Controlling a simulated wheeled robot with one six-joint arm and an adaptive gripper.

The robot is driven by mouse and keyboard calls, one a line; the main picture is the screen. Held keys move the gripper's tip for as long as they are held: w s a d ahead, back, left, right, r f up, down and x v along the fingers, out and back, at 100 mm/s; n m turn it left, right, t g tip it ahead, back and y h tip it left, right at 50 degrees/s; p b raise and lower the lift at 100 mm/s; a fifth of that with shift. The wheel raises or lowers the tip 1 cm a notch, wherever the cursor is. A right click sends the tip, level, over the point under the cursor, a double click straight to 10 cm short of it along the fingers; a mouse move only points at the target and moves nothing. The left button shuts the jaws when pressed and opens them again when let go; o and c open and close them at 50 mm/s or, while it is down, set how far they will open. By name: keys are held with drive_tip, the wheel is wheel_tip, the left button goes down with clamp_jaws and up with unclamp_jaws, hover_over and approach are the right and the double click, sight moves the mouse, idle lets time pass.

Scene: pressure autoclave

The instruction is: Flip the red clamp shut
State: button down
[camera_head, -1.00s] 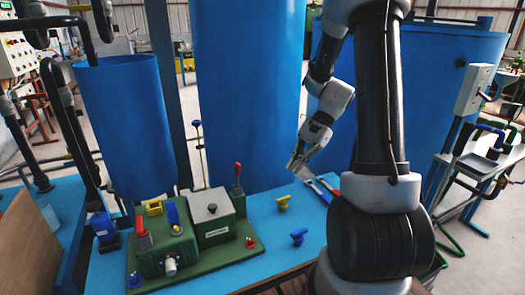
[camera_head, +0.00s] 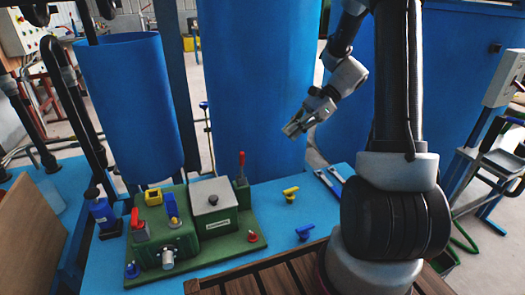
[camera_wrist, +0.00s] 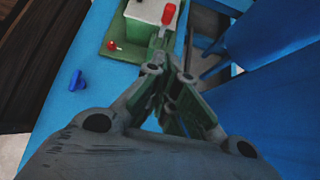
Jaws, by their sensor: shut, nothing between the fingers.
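The red clamp (camera_head: 242,166) has an upright red handle and stands at the back right corner of a green fixture (camera_head: 222,249), beside a green box with a whitish lid (camera_head: 212,194). My gripper (camera_head: 288,131) is in the air to the right of the clamp and higher in the picture, in front of the tall blue cylinder, apart from the clamp. In the wrist view the clamp's red handle (camera_wrist: 168,14) shows at the top, beyond my fingertips (camera_wrist: 172,66), which are together and empty. They overlap the lower part of the clamp in that view.
A second green block carries a red lever (camera_head: 135,218) and a blue lever (camera_head: 171,206). A yellow valve (camera_head: 291,194) and a blue valve (camera_head: 304,232) stand on the blue table (camera_head: 272,215). Tall blue cylinders (camera_head: 258,80) rise behind.

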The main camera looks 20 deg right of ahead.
approach(242, 166)
wheel_tip(242, 166, down, 5)
drive_tip(key=w, duration=0.1)
drive_tip(key=a, duration=0.2)
drive_tip(key=shift+a+r, duration=0.3)
drive_tip(key=shift+r, duration=0.1)
drive_tip(key=shift+w, duration=0.1)
